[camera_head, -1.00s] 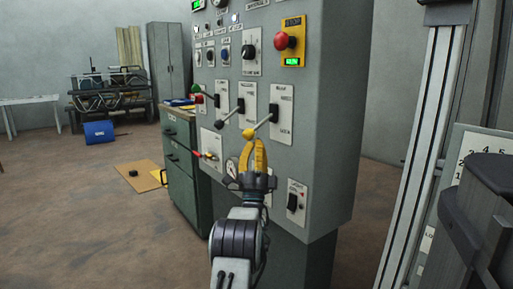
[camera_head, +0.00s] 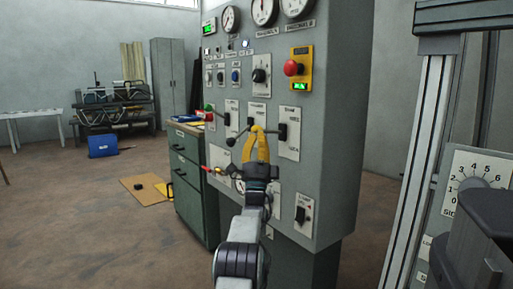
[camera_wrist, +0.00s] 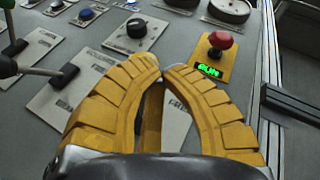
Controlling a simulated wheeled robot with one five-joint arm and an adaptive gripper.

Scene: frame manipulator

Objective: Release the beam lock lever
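The beam lock lever (camera_head: 270,131) is the rightmost of three levers on the grey panel. Its rod sticks out to the left from a dark slot, about level, and its yellow knob is at my fingertips, hard to tell from the yellow fingers. In the wrist view, the fingers (camera_wrist: 160,70) arch together with a narrow gap below the tips.
The middle lever, with a black knob (camera_head: 231,142), hangs low just left of my fingers. A lever with a green knob (camera_head: 208,107) is further left. A red mushroom button (camera_head: 292,68) is above right. A rocker switch (camera_head: 300,214) is below right. A column (camera_head: 425,130) stands to the right.

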